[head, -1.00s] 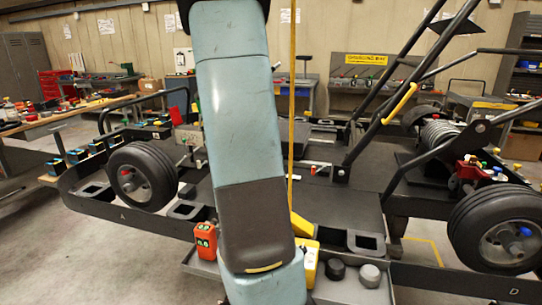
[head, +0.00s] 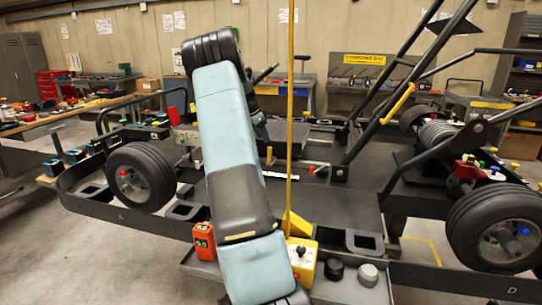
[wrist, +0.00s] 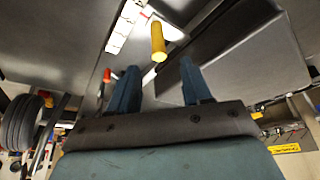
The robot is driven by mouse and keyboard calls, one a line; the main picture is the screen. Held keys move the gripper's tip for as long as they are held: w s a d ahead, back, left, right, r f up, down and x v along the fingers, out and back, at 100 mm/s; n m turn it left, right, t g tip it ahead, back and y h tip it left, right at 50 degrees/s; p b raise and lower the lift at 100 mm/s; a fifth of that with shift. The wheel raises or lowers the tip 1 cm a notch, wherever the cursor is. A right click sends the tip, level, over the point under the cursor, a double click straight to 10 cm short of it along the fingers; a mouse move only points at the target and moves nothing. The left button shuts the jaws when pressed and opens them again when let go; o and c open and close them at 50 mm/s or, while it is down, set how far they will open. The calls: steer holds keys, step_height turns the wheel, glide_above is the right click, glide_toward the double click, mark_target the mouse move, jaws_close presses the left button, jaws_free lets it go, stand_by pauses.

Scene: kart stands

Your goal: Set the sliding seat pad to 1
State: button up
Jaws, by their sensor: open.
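My gripper (wrist: 159,68) is open and empty in the wrist view, its two blue fingers apart. A yellow cylindrical handle (wrist: 158,42) appears between and just beyond the fingertips; I cannot tell whether they touch it. A white marked strip (wrist: 125,27) lies beside the handle, its figures unreadable. A dark grey block (wrist: 235,62), possibly the seat pad, is right of the handle. In the head view my arm hides most of the gripper. The strip's end (head: 280,176) and a small yellow tip (head: 270,154) show right of the arm. The pad's setting cannot be read.
The black kart frame spans the head view, with wheels left (head: 141,177) and right (head: 508,229). A thin yellow upright pole (head: 290,110) stands close to my arm. A yellow box with a black knob (head: 302,262) and a red box (head: 203,241) sit in the front tray.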

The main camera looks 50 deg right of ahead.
mark_target(271, 154)
steer(key=x, duration=1.1)
steer(key=shift+f, duration=0.1)
jaws_close()
stand_by(0.3)
